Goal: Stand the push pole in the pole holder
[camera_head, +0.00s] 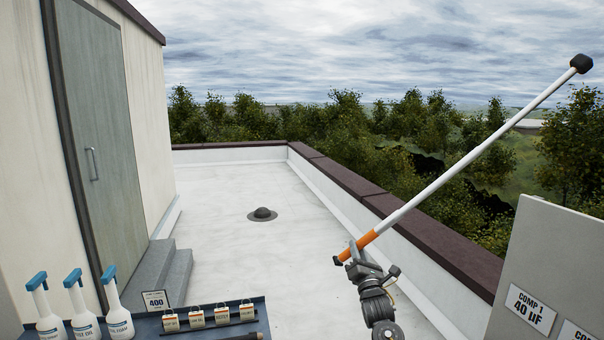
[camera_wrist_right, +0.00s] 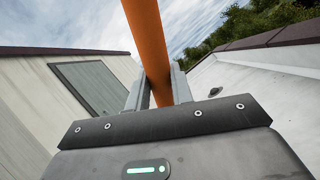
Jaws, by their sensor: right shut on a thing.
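The push pole (camera_head: 440,183) is a long white pole with an orange grip section and a black knob at its upper end. My right gripper (camera_head: 357,250) is shut on the orange section near the lower end. The pole is raised in the air and tilted, its knob end up at the top right. In the right wrist view the orange section (camera_wrist_right: 148,45) passes between the two fingers of the right gripper (camera_wrist_right: 158,90). I do not see a pole holder in either view. My left gripper is not in view.
A blue tray (camera_head: 180,325) at the lower left bears several padlock-like tagged items and a sign reading 400. A grey panel (camera_head: 545,265) labelled COMP 1 stands at the right. A parapet (camera_head: 400,215) edges the open white roof.

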